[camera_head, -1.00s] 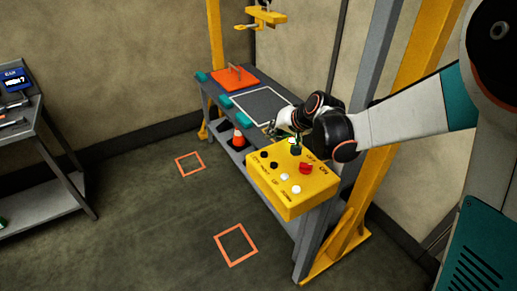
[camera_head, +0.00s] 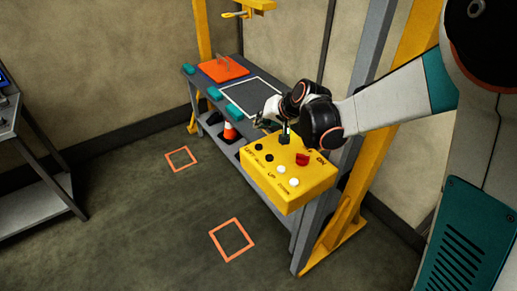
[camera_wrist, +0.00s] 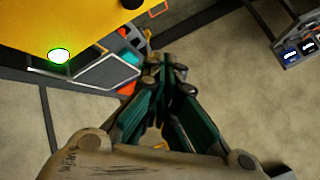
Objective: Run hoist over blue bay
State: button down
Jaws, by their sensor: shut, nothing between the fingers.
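The yellow hoist (camera_head: 256,3) hangs at the top of the head view, cut by the frame edge, with its hook (camera_head: 234,14) over the back of the workbench. The yellow control box (camera_head: 287,183) stands at the bench's near end. It has a red control (camera_head: 302,159), two black buttons (camera_head: 264,152) and two white buttons (camera_head: 287,175). My gripper (camera_head: 259,122) is beyond the box's far edge, small and partly hidden by my wrist. In the wrist view my gripper (camera_wrist: 166,68) has its fingertips together and empty. I cannot pick out a clearly blue bay.
The bench carries an orange plate (camera_head: 223,68) with a handle, a white-framed dark panel (camera_head: 250,95) and teal blocks (camera_head: 236,112). A green light (camera_wrist: 59,55) glows on the box. Orange floor squares (camera_head: 232,240) mark clear floor.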

aim_at(261, 145)
jog(key=shift+f+b, duration=1.8)
jog(key=shift+f, duration=1.1)
jog(key=shift+f+b, duration=0.4)
jog(key=shift+f, duration=0.05)
jog(key=shift+f+b, duration=0.4)
dwell(4.2)
